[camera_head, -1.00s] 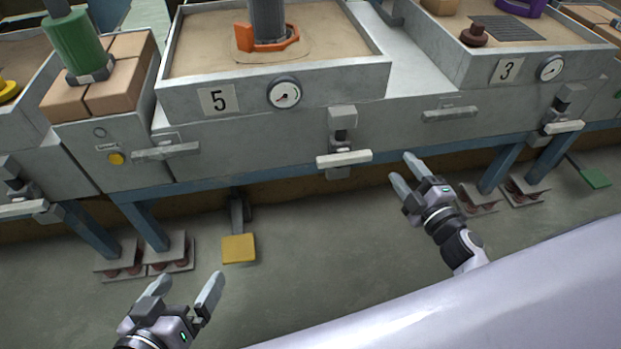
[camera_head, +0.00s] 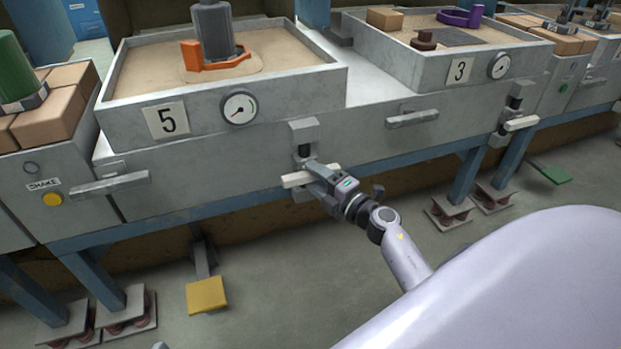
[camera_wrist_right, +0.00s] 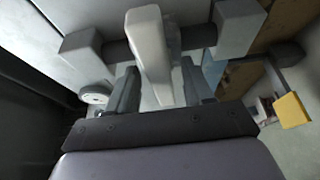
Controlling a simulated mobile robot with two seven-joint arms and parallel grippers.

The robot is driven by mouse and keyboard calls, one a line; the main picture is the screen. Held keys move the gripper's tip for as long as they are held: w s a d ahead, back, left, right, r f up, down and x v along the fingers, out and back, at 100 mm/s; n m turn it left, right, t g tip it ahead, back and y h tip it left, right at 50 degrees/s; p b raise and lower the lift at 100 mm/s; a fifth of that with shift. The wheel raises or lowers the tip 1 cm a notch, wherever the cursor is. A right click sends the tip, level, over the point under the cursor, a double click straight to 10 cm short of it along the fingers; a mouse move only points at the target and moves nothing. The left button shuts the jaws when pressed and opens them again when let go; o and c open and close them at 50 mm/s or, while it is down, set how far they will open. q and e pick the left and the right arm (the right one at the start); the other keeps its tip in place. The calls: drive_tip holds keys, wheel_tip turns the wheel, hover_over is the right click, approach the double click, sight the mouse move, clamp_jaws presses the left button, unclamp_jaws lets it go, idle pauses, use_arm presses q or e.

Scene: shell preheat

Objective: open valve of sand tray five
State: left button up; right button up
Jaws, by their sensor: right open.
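Sand tray five (camera_head: 195,118) carries a plate with a 5 (camera_head: 166,120) and a round gauge (camera_head: 240,108) on its front wall. Below it, the valve's pale lever (camera_head: 294,180) sticks out roughly level under a grey block (camera_head: 303,130). My right gripper (camera_head: 318,170) is at this lever and covers part of it. In the right wrist view, the lever (camera_wrist_right: 150,45) runs between the two open fingers of my right gripper (camera_wrist_right: 160,90), with gaps visible beside it. Only a sliver of what seems to be my left gripper (camera_head: 160,346) shows at the bottom edge.
Tray three (camera_head: 400,65) stands to the right, with its own valve lever (camera_head: 520,124). A grey handle (camera_head: 110,183) and a yellow button (camera_head: 53,199) are at the left. A yellow pedal (camera_head: 207,295) is near the floor. The floor before the bench is open.

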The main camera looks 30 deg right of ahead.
drive_tip(key=shift+w+a, duration=0.15)
drive_tip(key=shift+w, duration=0.7)
clamp_jaws()
